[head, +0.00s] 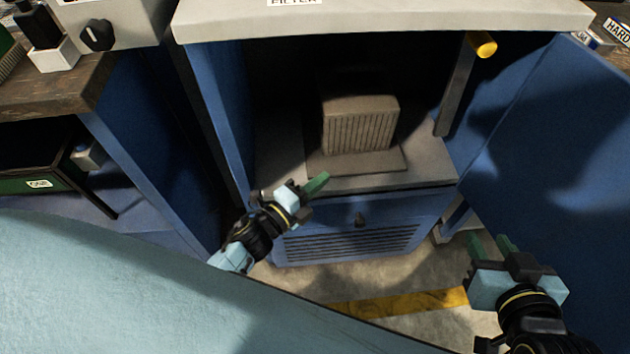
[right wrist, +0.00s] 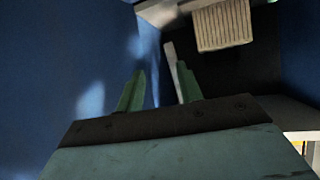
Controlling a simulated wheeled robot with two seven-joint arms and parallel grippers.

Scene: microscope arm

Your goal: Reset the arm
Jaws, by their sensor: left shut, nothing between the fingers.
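A grey metal lever arm (head: 456,88) with a yellow knob (head: 482,44) stands tilted at the right side of the open cabinet's mouth, its knob end up. My right gripper (head: 490,242) is open and empty, low in front of the open cabinet door, below the lever and apart from it. In the right wrist view its two green fingers (right wrist: 158,88) are spread with no object held; a pale strip shows behind them, which may be the lever. My left gripper (head: 318,184) is shut and empty in front of the cabinet's lower edge.
A beige ribbed filter block (head: 358,124) sits inside the blue cabinet; it also shows in the right wrist view (right wrist: 222,25). The blue door (head: 560,130) stands open at right. A vented drawer (head: 350,238) is below. A workbench (head: 50,85) stands at left.

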